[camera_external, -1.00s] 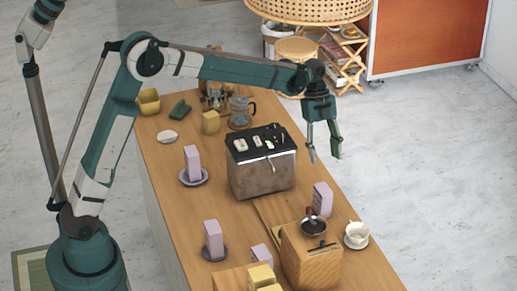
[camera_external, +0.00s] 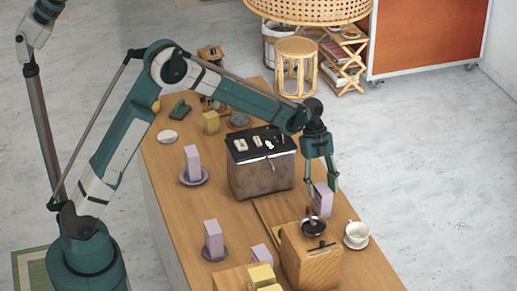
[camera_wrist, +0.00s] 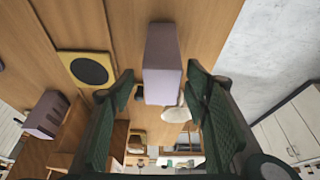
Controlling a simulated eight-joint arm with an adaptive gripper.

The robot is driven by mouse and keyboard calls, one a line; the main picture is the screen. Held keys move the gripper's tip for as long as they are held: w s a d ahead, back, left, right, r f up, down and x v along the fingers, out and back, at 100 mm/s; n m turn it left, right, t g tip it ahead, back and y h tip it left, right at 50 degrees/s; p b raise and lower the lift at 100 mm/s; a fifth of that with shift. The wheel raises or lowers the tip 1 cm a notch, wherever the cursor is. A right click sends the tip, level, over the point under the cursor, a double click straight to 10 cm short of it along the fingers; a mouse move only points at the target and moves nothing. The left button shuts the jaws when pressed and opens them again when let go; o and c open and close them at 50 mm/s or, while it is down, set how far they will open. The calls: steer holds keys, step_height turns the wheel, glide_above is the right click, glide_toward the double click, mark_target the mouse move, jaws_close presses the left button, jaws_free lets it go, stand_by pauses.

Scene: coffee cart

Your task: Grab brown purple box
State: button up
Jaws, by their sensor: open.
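Several pale purple boxes stand on the wooden counter. One purple box (camera_external: 321,203) stands on the right side, between the coffee machine and the wooden grinder. My gripper (camera_external: 321,189) points down over it, with its fingers around its upper part. In the wrist view, this box (camera_wrist: 164,58) lies between the open green fingers of my gripper (camera_wrist: 160,82), with visible space on both sides. Other purple boxes stand on a saucer at the left (camera_external: 193,160), on a nearer saucer (camera_external: 213,238), and at the front (camera_external: 261,256).
The wooden grinder (camera_external: 310,262) with a dark bowl stands close in front of the box. A white cup (camera_external: 356,231) on a saucer is to its right, by the counter edge. The coffee machine (camera_external: 261,175) stands behind left. Yellow blocks (camera_external: 262,276) are at the front.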

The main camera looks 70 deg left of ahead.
mark_target(326, 215)
steer(key=shift+x, duration=1.2)
steer(key=shift+x, duration=2.65)
steer(key=shift+w, duration=0.15)
steer(key=shift+r, duration=0.1)
steer(key=c, duration=1.3)
